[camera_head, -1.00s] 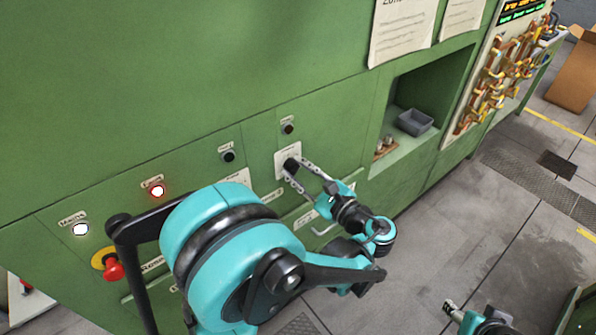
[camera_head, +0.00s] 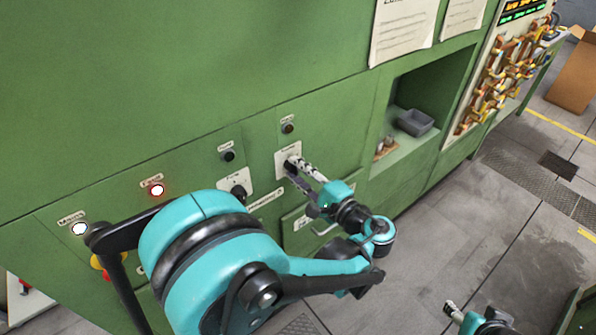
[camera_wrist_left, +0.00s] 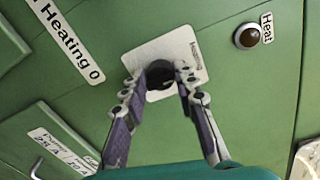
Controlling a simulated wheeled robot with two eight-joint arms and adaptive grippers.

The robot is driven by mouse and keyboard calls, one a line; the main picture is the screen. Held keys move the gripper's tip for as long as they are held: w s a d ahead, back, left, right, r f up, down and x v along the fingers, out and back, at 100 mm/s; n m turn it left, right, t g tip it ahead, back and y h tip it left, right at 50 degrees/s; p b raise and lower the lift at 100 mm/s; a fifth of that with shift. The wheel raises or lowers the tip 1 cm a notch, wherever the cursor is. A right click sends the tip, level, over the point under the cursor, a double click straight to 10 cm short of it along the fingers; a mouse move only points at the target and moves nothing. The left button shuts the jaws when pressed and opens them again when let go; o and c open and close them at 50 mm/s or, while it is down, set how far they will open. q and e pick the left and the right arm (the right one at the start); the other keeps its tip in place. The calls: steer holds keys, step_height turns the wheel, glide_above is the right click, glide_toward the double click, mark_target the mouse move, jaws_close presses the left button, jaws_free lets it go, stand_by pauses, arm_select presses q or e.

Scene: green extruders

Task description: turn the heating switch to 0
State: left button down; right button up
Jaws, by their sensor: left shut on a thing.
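The heating switch is a black rotary knob (camera_wrist_left: 158,80) on a white plate (camera_head: 281,162), set in the green cabinet front. In the left wrist view the plate (camera_wrist_left: 184,47) carries a "Heating" label along its right edge. My left gripper (camera_head: 291,165) is shut on the knob, with one finger on each side of it in the left wrist view (camera_wrist_left: 160,84). The fingers hide most of the knob in the head view, and I cannot read its position. My right gripper (camera_head: 450,306) is low at the right, away from the cabinet; its jaw opening is unclear.
A second black knob (camera_head: 238,190) sits left of the switch. A dark indicator (camera_head: 288,127) is above it. A white lamp (camera_head: 80,229) and a red lamp (camera_head: 157,190) glow at left. A recess with a grey bin (camera_head: 414,122) is at right.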

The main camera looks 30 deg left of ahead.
arm_select(q)
steer(key=shift+r+n, duration=0.1)
steer(key=shift+n, duration=0.2)
steer(key=c, duration=1.2)
jaws_free()
steer(key=v, duration=1.2)
